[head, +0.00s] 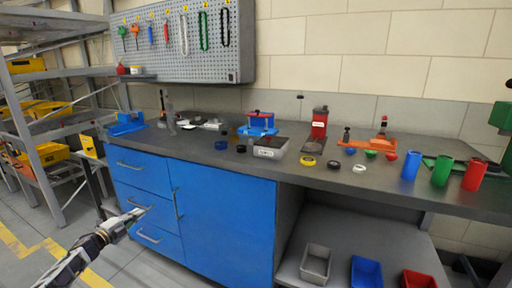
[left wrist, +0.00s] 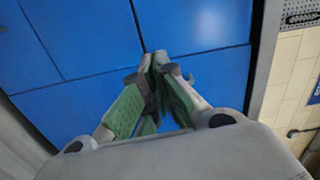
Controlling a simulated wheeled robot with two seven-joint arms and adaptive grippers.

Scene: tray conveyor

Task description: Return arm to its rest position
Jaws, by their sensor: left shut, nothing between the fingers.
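My left gripper (head: 137,214) is in the lower left of the head view, in front of the blue drawers (head: 147,205) of the workbench. Its fingers are shut with nothing between them. In the left wrist view the gripper's green-padded fingers (left wrist: 155,60) meet at their tips, with blue cabinet fronts (left wrist: 195,25) behind them. I cannot tell whether the tips touch the cabinet. My right gripper is in neither view.
The dark bench top (head: 322,170) holds a grey box (head: 270,148), coloured cylinders (head: 441,170) and small caps. Bins (head: 316,263) sit on the low shelf at right. A rack with yellow bins (head: 50,154) stands left. The floor (head: 150,265) near the left arm looks clear.

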